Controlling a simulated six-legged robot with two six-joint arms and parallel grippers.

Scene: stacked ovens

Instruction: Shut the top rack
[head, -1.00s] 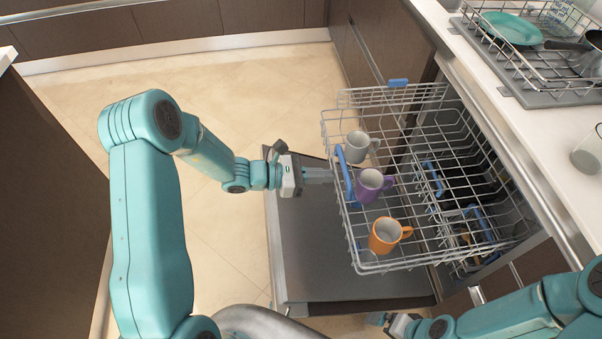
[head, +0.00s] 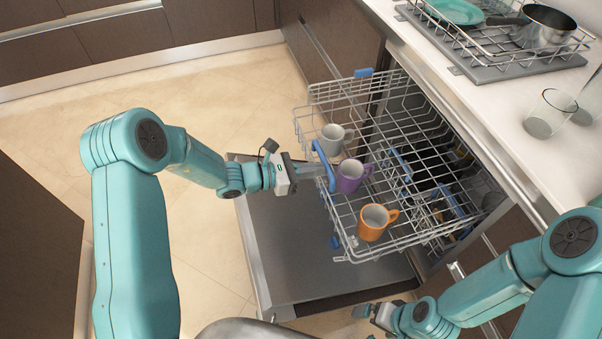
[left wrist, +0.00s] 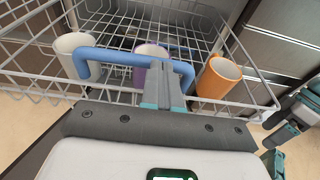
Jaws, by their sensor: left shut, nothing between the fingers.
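The top rack (head: 413,238) is a grey wire rack pulled out of the dishwasher, over its lowered door (head: 285,255). It holds a white mug (head: 335,138), a purple mug (head: 350,177) and an orange mug (head: 373,222). A blue handle (head: 323,165) runs along its front. My left gripper (head: 325,178) is shut and empty, its fingertips at the handle. In the left wrist view the fingers (left wrist: 160,80) overlap the handle (left wrist: 120,57); whether they touch it I cannot tell. My right gripper (head: 368,312) is low, in front of the door's near edge, apart from the rack.
The counter (head: 480,98) on the right bears a drying rack (head: 470,55) with a pan (head: 545,27) and a green plate (head: 455,10), plus glasses (head: 550,112). A dark cabinet (head: 38,250) stands at left. Tiled floor (head: 220,115) behind the door is clear.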

